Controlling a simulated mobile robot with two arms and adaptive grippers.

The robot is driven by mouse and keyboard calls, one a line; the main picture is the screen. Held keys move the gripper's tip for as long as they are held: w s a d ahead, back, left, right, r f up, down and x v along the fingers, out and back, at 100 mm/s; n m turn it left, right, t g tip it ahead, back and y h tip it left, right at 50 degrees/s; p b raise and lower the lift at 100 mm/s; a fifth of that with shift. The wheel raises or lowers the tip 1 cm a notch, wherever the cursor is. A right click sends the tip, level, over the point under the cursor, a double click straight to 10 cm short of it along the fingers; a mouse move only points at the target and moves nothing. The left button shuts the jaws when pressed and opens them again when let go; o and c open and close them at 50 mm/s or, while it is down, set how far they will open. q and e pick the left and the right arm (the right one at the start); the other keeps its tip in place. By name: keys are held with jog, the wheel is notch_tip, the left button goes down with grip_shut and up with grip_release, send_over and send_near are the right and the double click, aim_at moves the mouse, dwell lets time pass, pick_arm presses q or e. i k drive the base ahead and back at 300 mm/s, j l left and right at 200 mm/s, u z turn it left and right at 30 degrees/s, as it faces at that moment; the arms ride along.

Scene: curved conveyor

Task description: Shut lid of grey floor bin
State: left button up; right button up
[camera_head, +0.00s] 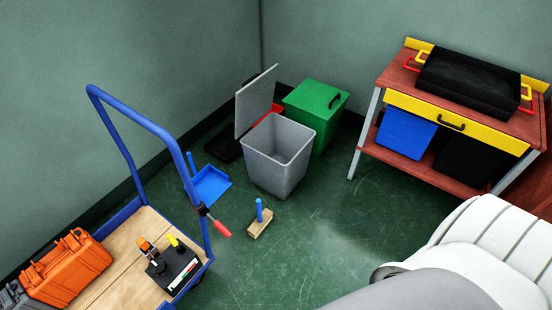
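The grey floor bin (263,167) stands upright on the green floor near the room's corner. Its grey lid (255,102) is open, standing up steeply at the bin's back left edge. The inside of the bin looks empty. A white and grey arm part of mine fills the lower right of the head view. Neither of my grippers shows in the head view.
A green bin (315,112) with a shut lid stands right behind the grey one. A brush (259,222) and a blue dustpan (209,184) lie in front. A blue-handled trolley (125,248) is at left, a workbench (388,160) at right. Floor between is mostly clear.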

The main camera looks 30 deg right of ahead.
aim_at(254, 100)
jog(key=i+l+u, duration=0.1)
jog(key=l, duration=0.25)
jog(key=i+l+u, duration=0.1)
jog(key=i+l, duration=0.2)
jog(key=i+l+u, duration=0.1)
jog(key=l, duration=0.35)
jog(key=i+l+u, duration=0.15)
jog(key=l, duration=0.25)
jog(key=i+l+u, duration=0.1)
jog(key=l, duration=0.3)
jog(key=i, duration=0.1)
